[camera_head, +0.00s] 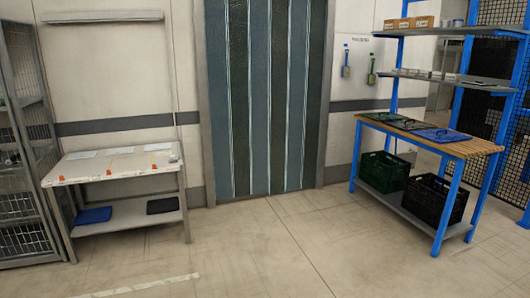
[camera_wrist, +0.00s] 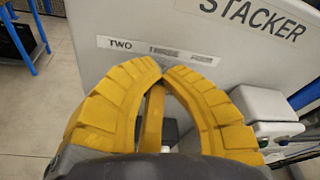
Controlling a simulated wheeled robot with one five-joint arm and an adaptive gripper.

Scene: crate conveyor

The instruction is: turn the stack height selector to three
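The grey stacker panel (camera_wrist: 110,18) fills the upper part of the wrist view, marked "STACKER" at the top right. A label strip (camera_wrist: 135,45) on it reads "TWO" at the left. The further words on the strip are faint and blurred. My gripper (camera_wrist: 163,70) has yellow ribbed fingers whose tips meet just below the strip. A yellow bar (camera_wrist: 153,115) shows in the gap between the fingers; I cannot tell whether it is part of a finger or of the selector. No selector knob can be made out; the fingers cover that part of the panel.
In the head view, a workbench (camera_head: 470,148) with crates below stands right, a white table (camera_head: 115,168) left, and a strip curtain (camera_head: 265,90) behind. The floor between is clear.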

